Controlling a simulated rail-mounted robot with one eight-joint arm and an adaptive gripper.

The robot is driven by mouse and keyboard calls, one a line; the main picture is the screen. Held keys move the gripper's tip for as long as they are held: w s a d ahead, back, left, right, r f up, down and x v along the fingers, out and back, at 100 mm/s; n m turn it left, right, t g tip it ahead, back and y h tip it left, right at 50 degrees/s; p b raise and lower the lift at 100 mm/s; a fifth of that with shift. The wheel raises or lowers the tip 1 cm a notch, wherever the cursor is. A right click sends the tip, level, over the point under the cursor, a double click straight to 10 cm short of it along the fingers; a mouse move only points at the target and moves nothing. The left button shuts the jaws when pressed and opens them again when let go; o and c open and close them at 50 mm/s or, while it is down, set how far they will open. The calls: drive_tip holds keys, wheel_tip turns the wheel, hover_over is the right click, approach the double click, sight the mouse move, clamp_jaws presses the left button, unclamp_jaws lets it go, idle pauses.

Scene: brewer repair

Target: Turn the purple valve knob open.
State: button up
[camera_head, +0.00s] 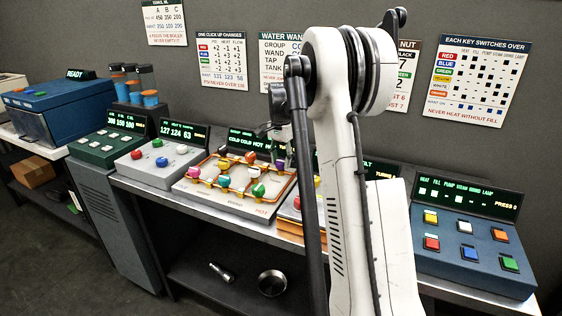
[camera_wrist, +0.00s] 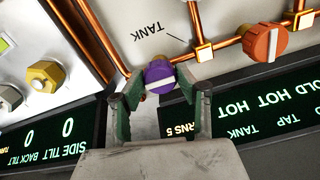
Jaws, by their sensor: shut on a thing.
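The purple valve knob (camera_wrist: 160,77) is in the middle of the wrist view, with a pale stripe across its face lying nearly level in that picture. It sits on copper piping near the label TANK. My gripper (camera_wrist: 158,84) has one green-sided finger on each side of the knob and is shut on it. In the head view the purple knob (camera_head: 279,165) shows at the upper right of the pipe panel (camera_head: 240,218). My arm hides part of that area.
An orange knob (camera_wrist: 264,43) is on the piping to the right, and a yellow knob (camera_wrist: 46,74) is on a neighbouring panel. The panel's display (camera_wrist: 262,110) reads HOT HOT in part. A blue button console (camera_head: 475,245) stands at the right.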

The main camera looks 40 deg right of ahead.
sight(281, 161)
idle(0.3)
drive_tip(key=o, duration=1.1)
drive_tip(key=shift+o, duration=0.2)
wheel_tip(281, 161, up, 12)
